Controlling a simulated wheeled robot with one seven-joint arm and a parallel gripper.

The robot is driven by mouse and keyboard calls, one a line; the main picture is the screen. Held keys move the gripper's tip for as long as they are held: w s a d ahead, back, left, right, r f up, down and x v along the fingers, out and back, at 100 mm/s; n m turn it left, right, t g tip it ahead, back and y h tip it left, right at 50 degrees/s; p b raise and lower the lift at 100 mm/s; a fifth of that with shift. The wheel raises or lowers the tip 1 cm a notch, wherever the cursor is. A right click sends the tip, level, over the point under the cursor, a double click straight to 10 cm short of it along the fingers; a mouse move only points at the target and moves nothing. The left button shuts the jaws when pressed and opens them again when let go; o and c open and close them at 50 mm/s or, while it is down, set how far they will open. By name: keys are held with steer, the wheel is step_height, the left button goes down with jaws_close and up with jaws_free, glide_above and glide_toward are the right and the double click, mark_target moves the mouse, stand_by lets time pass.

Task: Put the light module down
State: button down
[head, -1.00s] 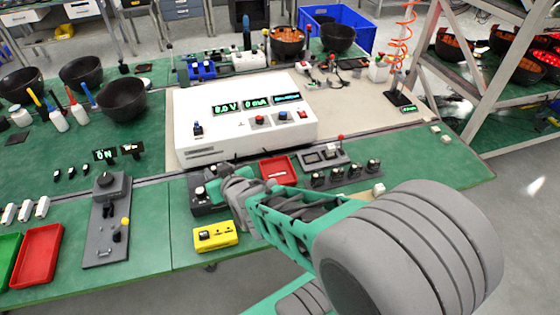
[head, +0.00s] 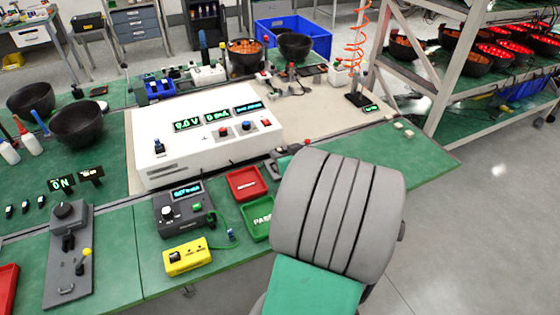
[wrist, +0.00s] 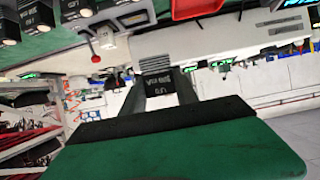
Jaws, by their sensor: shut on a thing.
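In the wrist view my gripper (wrist: 157,90) is shut on a small dark block with white lettering, the light module (wrist: 156,86). It is held between the two fingers, and the lettering is too blurred to read fully. What is under the module cannot be told. In the head view the gripper and the module are hidden behind my arm's large grey link. Other dark modules with white labels (wrist: 37,17) stand at the upper left of the wrist view, apart from the gripper.
A red tray (head: 246,184) and a green tray marked PASS (head: 250,222) lie left of my arm. A dark meter box (head: 180,212) and a yellow box (head: 187,257) stand further left. The white power supply (head: 205,158) is behind. Green bench is clear at right (head: 425,160).

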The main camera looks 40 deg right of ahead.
mark_target(281, 148)
steer(key=w+d, duration=0.1)
steer(key=w+d+f, duration=0.2)
steer(key=w, duration=0.1)
steer(key=shift+f+p, duration=0.15)
steer(key=shift+p, duration=0.2)
steer(key=w+d+f, duration=0.1)
steer(key=w+f, duration=0.1)
steer(key=f, duration=0.1)
steer(key=w+d+f, duration=0.1)
steer(key=f, duration=0.1)
steer(key=shift+w+d+f, duration=0.25)
steer(key=shift+w+d, duration=0.05)
steer(key=shift+d, duration=0.05)
step_height(281, 148, down, 3)
steer(key=shift+w+d+f+p, duration=0.1)
steer(key=shift+f+p, duration=0.05)
steer(key=shift+p, duration=0.65)
steer(key=c, duration=1.4)
jaws_free()
steer(key=shift+f+b, duration=0.15)
steer(key=shift+b, duration=0.15)
steer(key=o, duration=0.5)
